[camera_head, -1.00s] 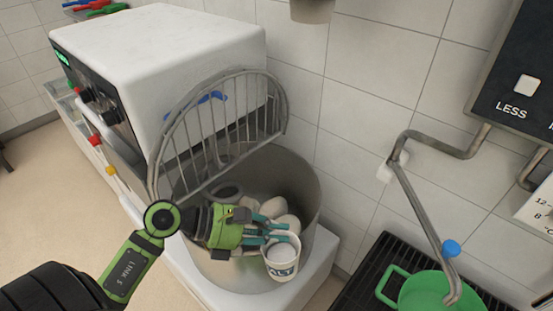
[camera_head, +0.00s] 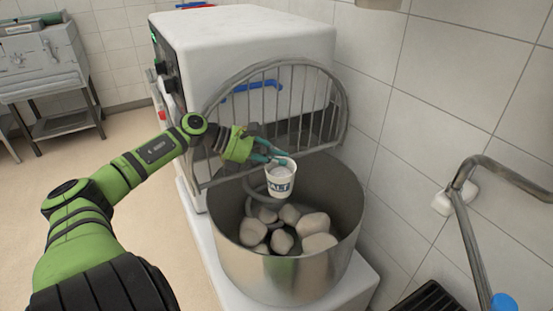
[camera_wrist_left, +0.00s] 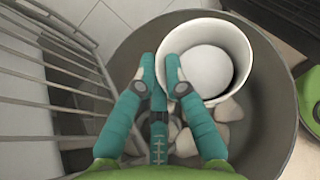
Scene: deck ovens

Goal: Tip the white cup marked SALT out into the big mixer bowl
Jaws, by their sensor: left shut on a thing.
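The white cup marked SALT (camera_head: 281,181) is held upright over the big mixer bowl (camera_head: 340,215). My left gripper (camera_head: 275,158) is shut on the cup's rim and wall. In the left wrist view the cup (camera_wrist_left: 240,45) is seen from above with white salt inside, and the gripper's teal fingers (camera_wrist_left: 165,75) pinch its near side. My right gripper is not in view.
The raised wire guard (camera_head: 325,95) stands at the back of the bowl, close to my left gripper. The white mixer body (camera_head: 260,40) is behind it. A bent metal tap pipe (camera_head: 468,230) is at the right by the tiled wall.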

